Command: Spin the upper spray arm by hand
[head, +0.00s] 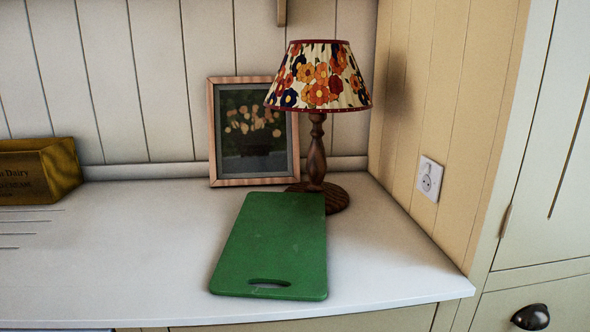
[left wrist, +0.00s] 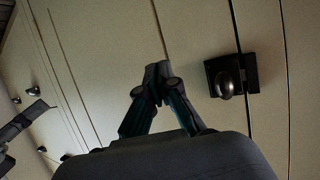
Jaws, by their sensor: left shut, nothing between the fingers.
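The upper spray arm is in neither view, and no dishwasher can be made out. My left gripper (left wrist: 158,72) shows in the left wrist view, with its fingertips together and nothing between them. It is in front of pale panelled cabinet fronts, with a dark latch and knob (left wrist: 230,80) to its right. I cannot tell whether the fingertips touch the panel. My right gripper is in neither view.
In the head view a white countertop (head: 120,270) holds a green cutting board (head: 270,240), a flowered lamp (head: 318,80), a framed picture (head: 253,170) and a wooden crate (head: 45,170). A socket (head: 430,178) and a cupboard handle (head: 531,317) are at right.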

